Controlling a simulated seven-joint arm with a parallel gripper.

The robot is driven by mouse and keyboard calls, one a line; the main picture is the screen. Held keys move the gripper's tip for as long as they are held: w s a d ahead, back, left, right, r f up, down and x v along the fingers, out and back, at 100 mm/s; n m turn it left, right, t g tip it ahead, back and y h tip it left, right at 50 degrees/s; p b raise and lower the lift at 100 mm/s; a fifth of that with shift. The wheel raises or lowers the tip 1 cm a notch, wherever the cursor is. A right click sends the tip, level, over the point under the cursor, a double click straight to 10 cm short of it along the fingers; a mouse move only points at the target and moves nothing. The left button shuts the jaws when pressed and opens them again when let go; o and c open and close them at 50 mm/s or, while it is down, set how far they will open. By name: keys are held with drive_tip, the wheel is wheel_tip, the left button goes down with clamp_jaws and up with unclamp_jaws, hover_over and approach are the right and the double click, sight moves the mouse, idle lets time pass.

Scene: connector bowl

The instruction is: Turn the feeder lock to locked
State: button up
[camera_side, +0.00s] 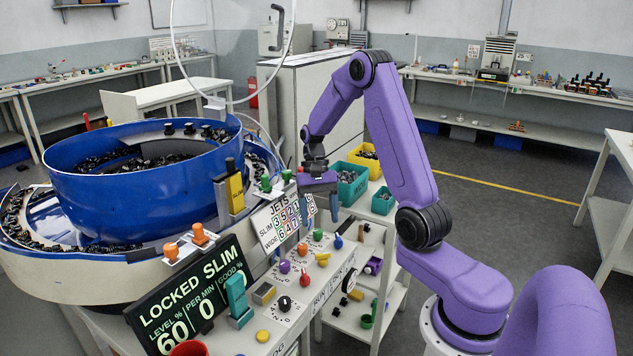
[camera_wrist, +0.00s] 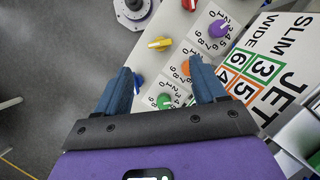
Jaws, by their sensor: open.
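The display board (camera_side: 190,300) in the side view reads "LOCKED SLIM", level 60%, per min 0, good 0. Coloured knobs stand on the white control panel, among them orange (camera_side: 302,249), yellow (camera_side: 323,260), purple (camera_side: 284,266), red (camera_side: 305,278) and black (camera_side: 284,304). I cannot tell which control is the feeder lock. My gripper (camera_side: 321,207) hangs above the back of the panel, beside the jets board. In the wrist view my gripper (camera_wrist: 161,66) is open and empty, its blue fingers apart above the yellow (camera_wrist: 160,44), orange (camera_wrist: 186,68), green (camera_wrist: 164,101) and blue (camera_wrist: 138,80) knobs.
A blue bowl feeder (camera_side: 140,190) full of dark parts stands at the left. The jets board (camera_side: 283,220) rises close to my gripper. A teal block (camera_side: 238,300) stands beside the display. Green and yellow bins (camera_side: 351,184) sit behind my gripper. Open floor lies at the right.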

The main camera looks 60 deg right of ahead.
drive_tip(key=v, duration=0.9)
drive_tip(key=s+a+n+h, duration=0.1)
drive_tip(key=s+a+n, duration=0.1)
drive_tip(key=a+n, duration=0.3)
drive_tip(key=s+a+r+n+h, duration=0.1)
drive_tip(key=s+a+n, duration=0.15)
drive_tip(key=a, duration=0.45)
drive_tip(key=s+a+n+h, duration=0.1)
drive_tip(key=s+a+n, duration=0.2)
drive_tip(key=a, duration=0.3)
drive_tip(key=s+a+f+n+t, duration=0.1)
drive_tip(key=s+a+n, duration=0.1)
drive_tip(key=s+n, duration=0.3)
drive_tip(key=s+a+n+t, duration=0.2)
drive_tip(key=s+n, duration=0.4)
drive_tip(key=s, duration=0.7)
drive_tip(key=shift+a+f, duration=0.35)
drive_tip(key=shift+a, duration=0.3)
